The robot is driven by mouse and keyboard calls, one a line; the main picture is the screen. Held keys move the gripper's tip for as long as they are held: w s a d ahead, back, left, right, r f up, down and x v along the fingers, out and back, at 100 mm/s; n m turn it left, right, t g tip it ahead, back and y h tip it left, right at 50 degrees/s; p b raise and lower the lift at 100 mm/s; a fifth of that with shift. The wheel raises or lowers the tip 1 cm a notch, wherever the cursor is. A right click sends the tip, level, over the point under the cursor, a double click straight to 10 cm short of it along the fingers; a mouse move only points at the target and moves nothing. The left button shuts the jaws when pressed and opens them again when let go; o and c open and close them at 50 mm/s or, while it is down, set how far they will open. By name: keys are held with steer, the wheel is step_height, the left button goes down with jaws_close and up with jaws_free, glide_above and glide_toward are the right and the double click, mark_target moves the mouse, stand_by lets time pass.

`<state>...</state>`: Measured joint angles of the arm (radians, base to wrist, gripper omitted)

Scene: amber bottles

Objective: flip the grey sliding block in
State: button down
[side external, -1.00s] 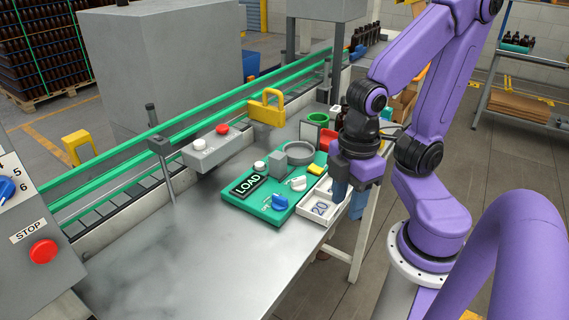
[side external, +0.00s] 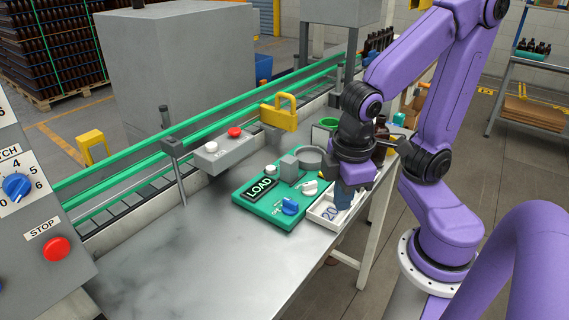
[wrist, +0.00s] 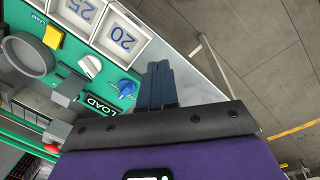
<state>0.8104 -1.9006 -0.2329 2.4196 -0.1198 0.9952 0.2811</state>
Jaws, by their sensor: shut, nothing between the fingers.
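The grey sliding block (side external: 289,167) stands on the green panel (side external: 250,206), beside a grey ring (side external: 311,156) and behind the white knob (side external: 309,188). In the wrist view, what looks like the same block (wrist: 68,88) is at the left, near the LOAD sign (wrist: 98,108). My gripper (side external: 343,201) is shut and empty, pointing down over the white numbered tray (side external: 324,216), right of the panel. Its blue fingers (wrist: 159,66) are together in the wrist view, apart from the block. Part of the panel's right side is hidden behind my gripper in the side view.
A blue knob (side external: 290,207) sits at the panel's front. A yellow switch (wrist: 53,37) shows in the wrist view. A grey button box (side external: 222,150) and a yellow handle (side external: 279,112) stand behind, before the green rails. The table's front left is clear.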

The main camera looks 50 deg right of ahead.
mark_target(294, 159)
steer(key=w+a+r+m+t+h, duration=0.1)
steer(key=w+r+m+t+h, duration=0.1)
steer(key=w+m, duration=0.3)
steer(key=w+a+r+m+t+h, duration=0.1)
steer(key=w+a+r+m+h, duration=0.1)
steer(key=w+m, duration=0.4)
steer(key=w+r+h, duration=0.1)
steer(key=w, duration=0.1)
steer(key=shift+w+a+t, duration=0.25)
steer(key=shift+w+t, duration=0.15)
steer(key=shift+f, duration=0.1)
steer(key=x, duration=0.9)
steer(key=shift+w+d+f, duration=0.1)
steer(key=shift+d+f, duration=0.15)
steer(key=shift+f, duration=0.05)
steer(key=shift+d, duration=1.15)
steer(key=shift+w+d, duration=0.1)
steer(key=shift+d, duration=0.75)
steer(key=shift+d, duration=0.1)
steer(key=shift+d, duration=2)
